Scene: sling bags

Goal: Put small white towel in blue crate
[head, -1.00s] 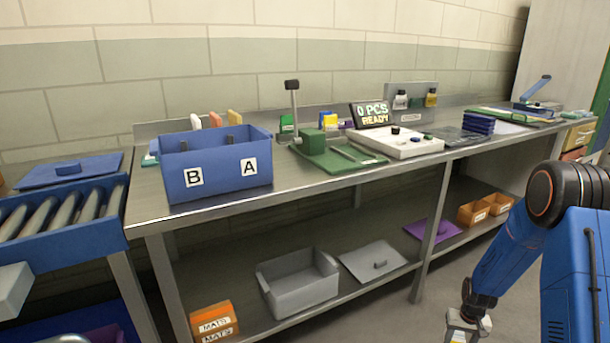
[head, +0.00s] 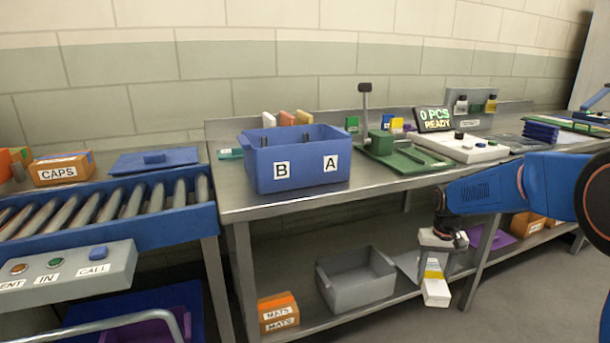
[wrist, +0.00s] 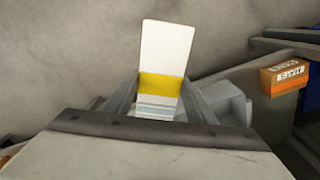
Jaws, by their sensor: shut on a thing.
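The blue crate (head: 307,174) stands on the metal bench, with labels B and A on its front wall. In the wrist view the towel (wrist: 167,50) sticks out beyond the fingers (wrist: 158,100).
A roller conveyor (head: 110,208) with a control box (head: 68,275) is left of the bench. A green fixture (head: 395,152) and white board (head: 468,147) stand right of the crate. A grey bin (head: 355,283) and an orange MATS box (head: 278,313) sit on the lower shelf.

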